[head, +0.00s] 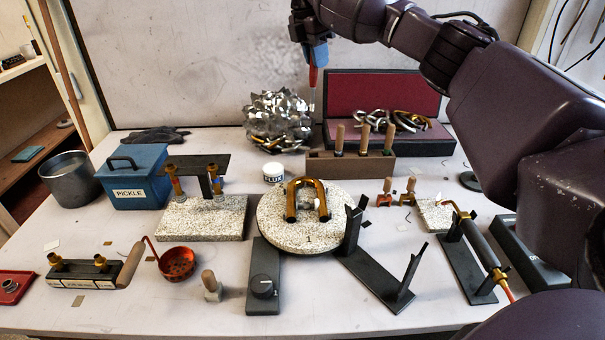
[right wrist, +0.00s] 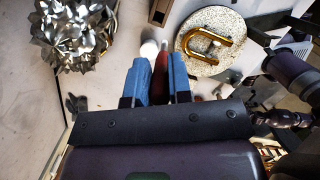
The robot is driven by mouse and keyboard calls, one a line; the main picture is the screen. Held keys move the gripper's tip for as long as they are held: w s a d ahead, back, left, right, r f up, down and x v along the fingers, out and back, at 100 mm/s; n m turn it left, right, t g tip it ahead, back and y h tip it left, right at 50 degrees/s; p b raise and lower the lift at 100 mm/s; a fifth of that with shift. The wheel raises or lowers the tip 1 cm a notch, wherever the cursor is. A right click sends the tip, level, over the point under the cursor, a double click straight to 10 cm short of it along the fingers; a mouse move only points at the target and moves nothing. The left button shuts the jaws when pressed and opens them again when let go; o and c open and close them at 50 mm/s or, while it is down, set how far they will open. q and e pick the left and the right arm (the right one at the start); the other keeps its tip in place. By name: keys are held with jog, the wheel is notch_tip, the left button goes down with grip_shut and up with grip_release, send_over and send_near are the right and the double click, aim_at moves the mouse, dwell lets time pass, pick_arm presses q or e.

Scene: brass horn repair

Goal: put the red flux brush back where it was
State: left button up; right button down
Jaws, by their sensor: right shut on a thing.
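My right gripper (head: 313,55) is shut on the red flux brush (head: 314,76) and holds it upright in the air, tip down, above the back of the table. In the right wrist view the red handle (right wrist: 160,72) is between the two blue fingers of the gripper (right wrist: 158,80). The white flux jar (head: 273,173) stands on the table, lower and left of the brush; its white top shows in the right wrist view (right wrist: 149,49). A wooden tool block (head: 325,166) with several wooden-handled tools stands right of the jar. My left gripper is out of view.
A crumpled silvery object (head: 278,115) stands behind the jar. An open red-lined case (head: 385,95) lies behind the block. A round speckled plate (head: 280,235) bears a brass U-bend (head: 307,188). A blue pickle box (head: 135,178) stands left, beside a metal pot (head: 70,180).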

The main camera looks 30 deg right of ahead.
jog(key=n+t, duration=0.1)
jog(key=n, duration=0.2)
jog(key=shift+d+h, duration=0.1)
jog(key=shift+h, duration=0.2)
jog(key=shift+s+n+t, duration=0.15)
jog(key=shift+n+t, duration=0.45)
jog(key=shift+n, duration=0.4)
notch_tip(320, 180, down, 20)
jog(key=b, duration=0.3)
jog(key=shift+f, duration=0.1)
